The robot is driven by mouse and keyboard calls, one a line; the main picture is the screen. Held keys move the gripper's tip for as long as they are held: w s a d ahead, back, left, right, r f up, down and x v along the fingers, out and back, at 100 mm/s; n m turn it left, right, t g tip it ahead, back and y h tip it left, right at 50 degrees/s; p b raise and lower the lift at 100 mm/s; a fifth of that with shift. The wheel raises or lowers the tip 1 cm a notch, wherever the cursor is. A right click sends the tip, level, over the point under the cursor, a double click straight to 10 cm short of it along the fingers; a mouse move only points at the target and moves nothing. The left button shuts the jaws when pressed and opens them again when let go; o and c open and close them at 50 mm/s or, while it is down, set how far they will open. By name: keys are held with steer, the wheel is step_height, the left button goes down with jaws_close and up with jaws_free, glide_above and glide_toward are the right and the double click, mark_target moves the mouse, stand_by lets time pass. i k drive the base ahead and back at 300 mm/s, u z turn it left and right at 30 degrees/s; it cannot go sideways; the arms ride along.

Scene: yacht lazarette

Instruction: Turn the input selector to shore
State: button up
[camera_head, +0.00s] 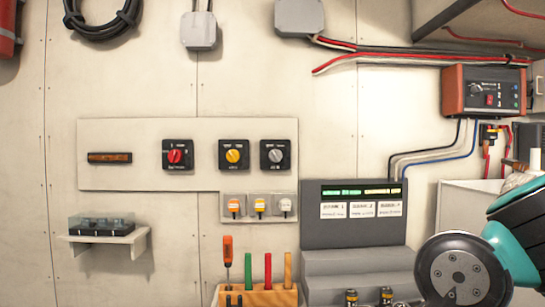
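A pale panel (120,130) on the wall carries three black rotary switches: one with a red knob (174,156), one with a yellow knob (233,156) and one with a grey knob (275,156). Their lettering is too small to read, so I cannot tell which is the input selector or where it points. A black and orange-red box (484,91) at the upper right also has a dark dial (475,89) and a red switch. My arm shows at the lower right, apart from the panel in the picture. My gripper is not in view.
Below the switches are three small knobs (260,206). A grey console (352,236) with green displays stands right of them. A wooden rack (258,297) holds a screwdriver and coloured sticks. A small shelf (104,237) is at left. Cables run from the box.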

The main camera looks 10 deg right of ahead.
mark_target(275, 155)
steer(key=u, duration=1.8)
steer(key=i, duration=1.65)
steer(key=z, duration=2.15)
